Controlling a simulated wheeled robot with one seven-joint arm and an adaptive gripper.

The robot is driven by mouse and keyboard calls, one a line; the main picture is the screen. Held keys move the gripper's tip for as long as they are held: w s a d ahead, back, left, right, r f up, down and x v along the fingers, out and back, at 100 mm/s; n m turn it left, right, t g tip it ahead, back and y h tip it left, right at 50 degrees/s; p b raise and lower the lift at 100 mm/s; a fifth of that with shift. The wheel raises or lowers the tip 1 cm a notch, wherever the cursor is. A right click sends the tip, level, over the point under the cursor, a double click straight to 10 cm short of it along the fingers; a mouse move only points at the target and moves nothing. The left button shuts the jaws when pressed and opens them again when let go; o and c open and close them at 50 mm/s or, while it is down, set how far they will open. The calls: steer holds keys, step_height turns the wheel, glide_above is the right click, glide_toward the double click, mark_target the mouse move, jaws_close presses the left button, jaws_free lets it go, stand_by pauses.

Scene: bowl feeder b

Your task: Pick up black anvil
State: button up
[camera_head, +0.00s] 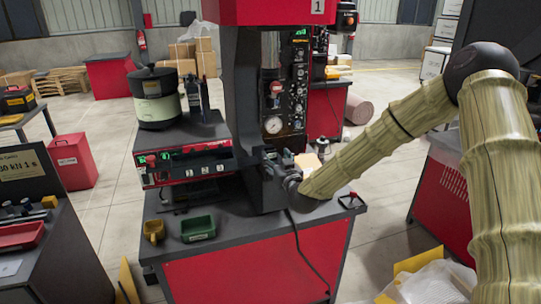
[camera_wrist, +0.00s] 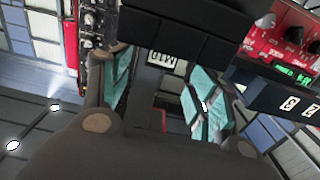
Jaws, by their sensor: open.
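My gripper (camera_head: 275,168) is at the front of the red and black press, above the dark table top. In the wrist view my gripper (camera_wrist: 158,88) is open, with teal pads on its two fingers standing well apart. A black block (camera_wrist: 190,28) reaches in from the top of the wrist view, with a white label reading M10 (camera_wrist: 161,60) at its lower edge, near the gap between the fingers. I cannot tell whether this block is the black anvil. In the head view, my arm and gripper hide part of the press's working area.
The table (camera_head: 255,228) carries a green bin (camera_head: 198,229), a small yellow bin (camera_head: 154,231) and a red and black control unit (camera_head: 190,163) with a bowl feeder (camera_head: 156,97) above. The press column (camera_head: 250,110) rises close beside my gripper. A black cable hangs over the table front.

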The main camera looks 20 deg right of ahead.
mark_target(272, 152)
steer(key=shift+w+r+p, duration=0.15)
steer(key=shift+w+p, duration=1.15)
steer(key=shift+w, duration=0.9)
steer(key=shift+w+a, duration=0.15)
steer(key=shift+w, duration=0.4)
steer(key=c, duration=1.3)
jaws_close()
